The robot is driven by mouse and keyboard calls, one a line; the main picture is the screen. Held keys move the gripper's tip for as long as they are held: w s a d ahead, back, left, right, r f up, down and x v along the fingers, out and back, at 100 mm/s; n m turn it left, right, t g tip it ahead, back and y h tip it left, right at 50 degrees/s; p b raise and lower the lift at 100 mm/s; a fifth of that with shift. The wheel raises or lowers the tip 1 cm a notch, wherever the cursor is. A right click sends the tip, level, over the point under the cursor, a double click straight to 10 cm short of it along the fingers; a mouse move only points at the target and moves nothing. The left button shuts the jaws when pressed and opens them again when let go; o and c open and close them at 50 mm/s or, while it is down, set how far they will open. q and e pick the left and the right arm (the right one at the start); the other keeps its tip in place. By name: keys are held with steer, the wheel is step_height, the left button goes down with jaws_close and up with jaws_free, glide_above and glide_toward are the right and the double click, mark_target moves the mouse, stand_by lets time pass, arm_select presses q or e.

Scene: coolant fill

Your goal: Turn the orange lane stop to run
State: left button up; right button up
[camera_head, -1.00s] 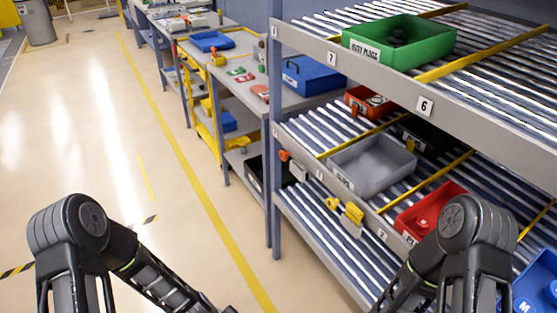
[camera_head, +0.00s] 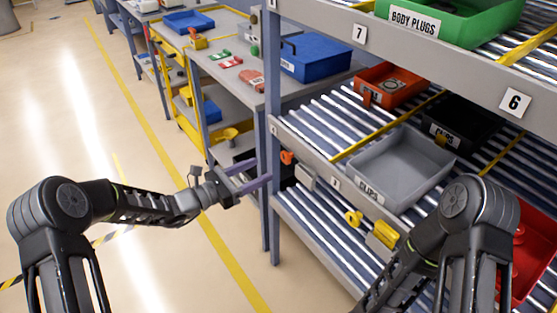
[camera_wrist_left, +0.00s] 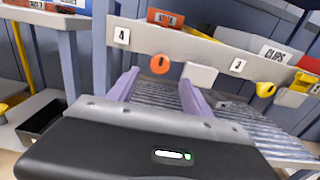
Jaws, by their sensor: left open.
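The orange lane stop (camera_head: 287,157) is a small round orange knob on the front rail of the lower rack shelf, with a pale grey block beside it on the right. In the left wrist view the orange knob (camera_wrist_left: 160,64) lies ahead, between labels 4 and 3, with the pale block (camera_wrist_left: 200,75) close to its right. My left gripper (camera_head: 262,172) is open and empty, just left of the rack post. Its two purple fingers (camera_wrist_left: 160,82) point at the rail, with the knob in line with the gap between them and apart from them.
A yellow lane stop (camera_head: 354,217) sits further right on the same rail. The shelf holds a grey bin (camera_head: 400,168), an orange bin (camera_head: 390,84) and a black bin (camera_head: 465,120). A workbench with a blue box (camera_head: 315,58) stands behind the left gripper. The floor at left is clear.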

mark_target(284, 159)
arm_select(q)
steer(key=p+x, duration=0.1)
steer(key=x, duration=0.6)
steer(key=shift+w+d, duration=0.25)
steer(key=shift+d, duration=0.05)
steer(key=shift+c, duration=0.6)
jaws_close()
